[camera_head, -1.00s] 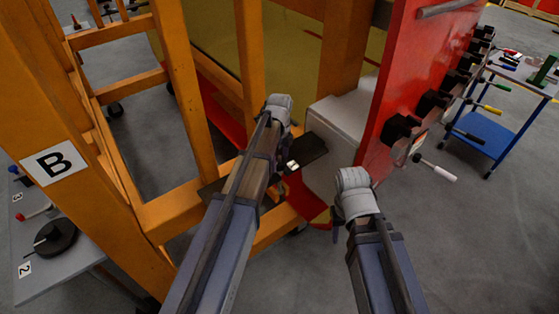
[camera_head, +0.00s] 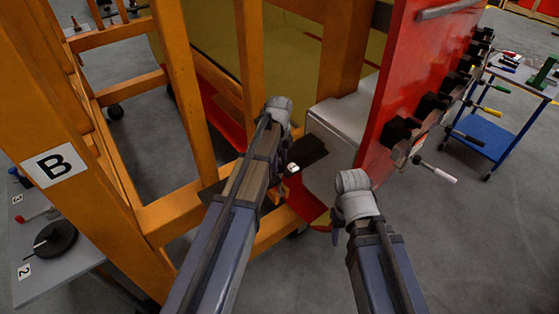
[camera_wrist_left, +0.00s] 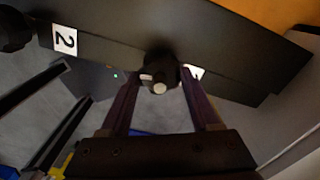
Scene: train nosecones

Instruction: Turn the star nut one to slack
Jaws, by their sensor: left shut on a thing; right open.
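A dark star nut (camera_wrist_left: 159,80) with a pale round stud end sits on a dark plate (camera_wrist_left: 225,45) in the left wrist view. My left gripper (camera_wrist_left: 161,90) has one finger on each side of it and is shut on it. A label "2" is on the plate to the left of this nut. A second pale label beside the right finger is partly hidden, so I cannot read it. In the head view my left arm covers its gripper and the nut. My right arm's grey wrist shows, but its fingers are hidden.
Another dark knob (camera_wrist_left: 14,30) is at the plate's left end. Orange frame posts (camera_head: 185,90) stand around my left arm. A red panel (camera_head: 415,65) with several handles stands to the right. A blue trolley (camera_head: 487,134) is farther right. Floor at lower right is clear.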

